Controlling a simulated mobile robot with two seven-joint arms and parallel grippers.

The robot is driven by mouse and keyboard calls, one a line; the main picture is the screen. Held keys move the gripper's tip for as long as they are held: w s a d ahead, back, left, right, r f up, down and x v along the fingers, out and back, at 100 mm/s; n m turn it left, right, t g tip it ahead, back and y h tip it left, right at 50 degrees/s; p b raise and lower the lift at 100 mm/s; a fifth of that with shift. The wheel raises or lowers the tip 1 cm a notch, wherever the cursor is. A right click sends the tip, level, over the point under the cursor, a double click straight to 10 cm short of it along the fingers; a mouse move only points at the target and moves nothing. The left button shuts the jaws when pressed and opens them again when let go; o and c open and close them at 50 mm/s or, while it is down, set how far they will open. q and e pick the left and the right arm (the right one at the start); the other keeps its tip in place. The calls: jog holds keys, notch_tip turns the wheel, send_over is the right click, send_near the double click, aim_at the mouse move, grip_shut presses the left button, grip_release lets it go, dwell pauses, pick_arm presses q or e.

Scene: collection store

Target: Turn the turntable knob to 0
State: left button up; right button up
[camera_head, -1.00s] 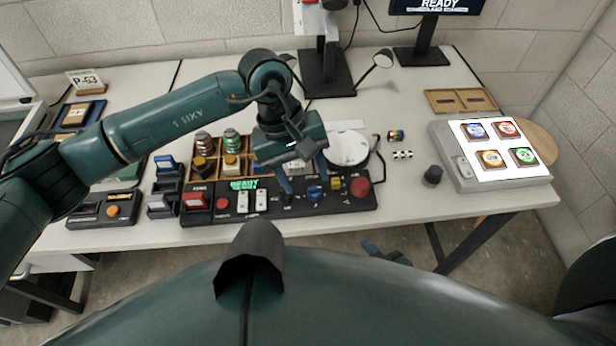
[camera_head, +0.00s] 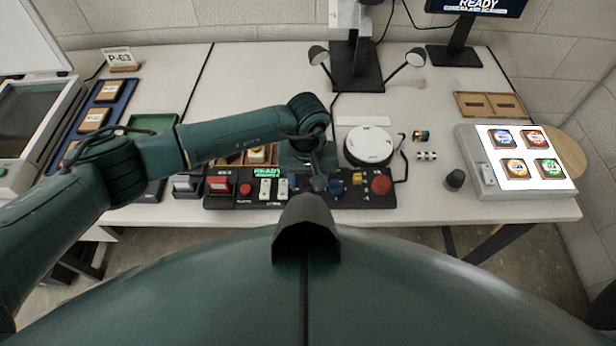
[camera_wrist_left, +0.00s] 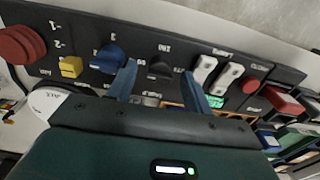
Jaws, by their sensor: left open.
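The black control panel (camera_head: 219,202) lies along the table's front edge. On it are a blue knob (camera_head: 336,187), which also shows in the wrist view (camera_wrist_left: 108,58), and a dark knob (camera_wrist_left: 160,67). The lettering is too small to tell which knob is the turntable's. My left gripper (camera_wrist_left: 159,72) is open, its two blue fingers pointing at the panel, one on each side of the dark knob. I cannot tell if they touch it. The white round turntable (camera_head: 369,146) stands behind the panel. In the head view my left gripper (camera_head: 318,184) hides the dark knob.
Beside the knobs are a yellow switch (camera_wrist_left: 71,67), a red mushroom button (camera_head: 381,185), white rockers (camera_wrist_left: 227,78) and a small red button (camera_wrist_left: 250,86). A lit tray with coloured tiles (camera_head: 488,190) stands at the right.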

pick_arm(q)
jog(key=shift+f, duration=0.4)
jog(key=shift+c, duration=0.2)
jog(key=c, duration=0.9)
